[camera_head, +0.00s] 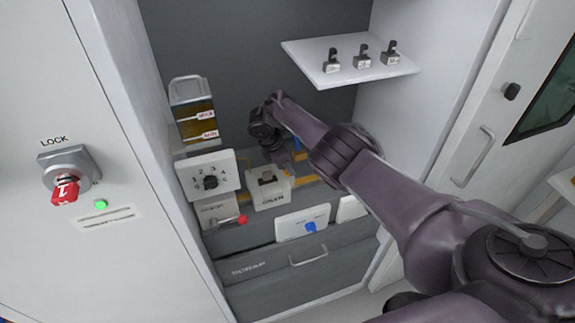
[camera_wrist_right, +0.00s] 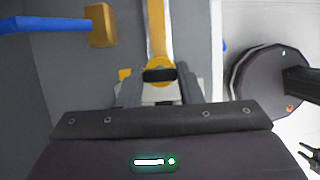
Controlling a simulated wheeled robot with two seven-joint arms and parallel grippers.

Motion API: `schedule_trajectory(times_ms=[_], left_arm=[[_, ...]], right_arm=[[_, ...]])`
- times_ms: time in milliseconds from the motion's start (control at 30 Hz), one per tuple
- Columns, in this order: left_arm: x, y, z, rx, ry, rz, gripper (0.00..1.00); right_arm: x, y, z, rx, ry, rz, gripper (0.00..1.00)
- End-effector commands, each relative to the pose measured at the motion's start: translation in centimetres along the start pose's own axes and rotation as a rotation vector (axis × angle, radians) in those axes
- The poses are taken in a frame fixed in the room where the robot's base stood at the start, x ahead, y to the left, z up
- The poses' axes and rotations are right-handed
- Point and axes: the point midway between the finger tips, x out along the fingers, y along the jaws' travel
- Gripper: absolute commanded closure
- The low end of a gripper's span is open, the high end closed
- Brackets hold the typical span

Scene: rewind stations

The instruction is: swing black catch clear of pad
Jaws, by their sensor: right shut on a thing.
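My right arm reaches in from the right of the head view, and its gripper (camera_head: 285,160) is low in the cabinet, by a white block (camera_head: 270,196) with a black piece (camera_head: 266,179) on top. In the right wrist view the two fingers of the right gripper (camera_wrist_right: 161,92) are on either side of a small black part, likely the black catch (camera_wrist_right: 159,75), and are shut on it. A yellow strip (camera_wrist_right: 158,35) runs away behind the catch. I cannot tell which surface is the pad. My left gripper is not in view.
A white dial box (camera_head: 207,172) and a red knob (camera_head: 242,219) are left of the block. A blue knob (camera_head: 310,227) is in front. A white shelf (camera_head: 348,70) holds three small black-and-white pieces above. A red lock switch (camera_head: 65,190) is on the left panel.

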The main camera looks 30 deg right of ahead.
Motion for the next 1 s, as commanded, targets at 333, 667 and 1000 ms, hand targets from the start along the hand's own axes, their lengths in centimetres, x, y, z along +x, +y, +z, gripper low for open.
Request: schedule_trajectory(times_ms=[333,667,1000], left_arm=[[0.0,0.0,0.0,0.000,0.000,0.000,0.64],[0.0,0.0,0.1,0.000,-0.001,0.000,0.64],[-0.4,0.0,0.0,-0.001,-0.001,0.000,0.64]], right_arm=[[-0.2,0.2,0.2,0.008,-0.001,0.003,0.90],[-0.1,0.1,0.1,0.005,0.000,0.001,0.45],[-2.5,0.2,0.1,0.004,0.002,0.003,0.45]])
